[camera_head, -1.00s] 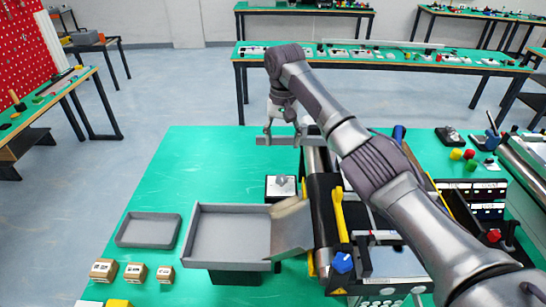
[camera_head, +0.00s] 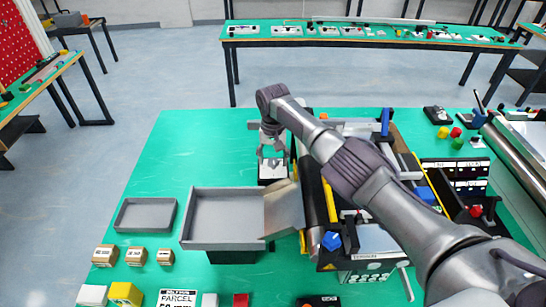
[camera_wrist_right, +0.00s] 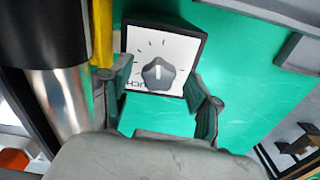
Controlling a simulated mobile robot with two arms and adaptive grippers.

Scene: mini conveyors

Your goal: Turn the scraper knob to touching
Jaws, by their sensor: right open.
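The scraper knob (camera_wrist_right: 158,74) is a grey dial on a white plate (camera_wrist_right: 180,50) with tick marks, on a dark box. In the right wrist view its narrow end points up in the picture, and partly visible lettering ending in "UCH" sits at the plate's lower left. My right gripper (camera_wrist_right: 158,92) is open, with one finger to each side of the knob and apart from it. In the head view the right gripper (camera_head: 272,154) hangs over the plate (camera_head: 272,172) and hides the knob. My left gripper is not in view.
The mini conveyor (camera_head: 318,190), with a yellow strip, stands right beside the knob box. A grey tray (camera_head: 228,192) and a smaller tray (camera_head: 147,215) lie at the left. Several small boxes (camera_head: 135,256) stand in front. The green table is clear behind the trays.

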